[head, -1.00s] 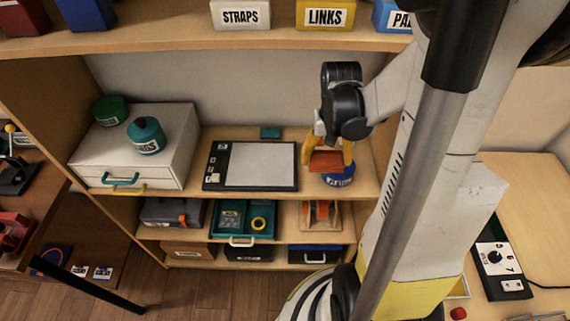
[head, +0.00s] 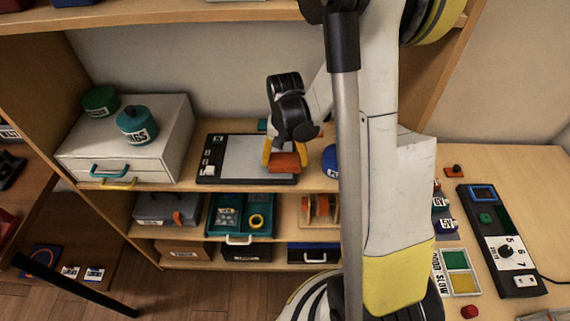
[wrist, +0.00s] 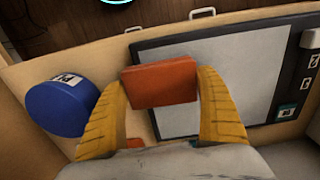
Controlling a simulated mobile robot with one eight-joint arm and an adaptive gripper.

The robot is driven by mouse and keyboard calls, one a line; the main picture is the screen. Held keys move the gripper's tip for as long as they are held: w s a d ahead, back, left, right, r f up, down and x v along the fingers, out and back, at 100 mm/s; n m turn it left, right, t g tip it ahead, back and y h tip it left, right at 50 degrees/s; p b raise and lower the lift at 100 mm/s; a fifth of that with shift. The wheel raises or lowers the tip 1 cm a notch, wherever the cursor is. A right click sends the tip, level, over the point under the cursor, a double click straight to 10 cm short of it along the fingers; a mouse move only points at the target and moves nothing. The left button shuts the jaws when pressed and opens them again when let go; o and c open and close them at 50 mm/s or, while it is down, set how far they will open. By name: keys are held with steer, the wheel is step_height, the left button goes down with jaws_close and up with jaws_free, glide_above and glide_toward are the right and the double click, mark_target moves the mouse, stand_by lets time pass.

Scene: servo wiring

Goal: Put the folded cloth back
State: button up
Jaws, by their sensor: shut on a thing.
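My gripper (head: 285,157) is shut on the folded cloth (head: 285,163), an orange-red flat block shape. In the wrist view the cloth (wrist: 160,84) sits between the two yellow fingers. My gripper holds it over the right part of the black-framed board with a pale grey panel (head: 205,179) on the shelf. The board (wrist: 148,58) also shows beneath and beside the cloth in the wrist view. I cannot tell how high the cloth is above the board.
A blue labelled jar (wrist: 60,107) stands close beside the board; my arm partly hides it in the head view. A white drawer unit (head: 165,125) with two green jars on top stands left of the board. Lower shelves hold bins. A bench with a control panel is at right.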

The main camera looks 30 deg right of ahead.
mark_target(285, 159)
steer(key=shift+f, duration=0.1)
steer(key=shift+c, duration=0.4)
steer(key=o, duration=1)
steer(key=shift+r+p, duration=1.65)
steer(key=shift+r, duration=2.1)
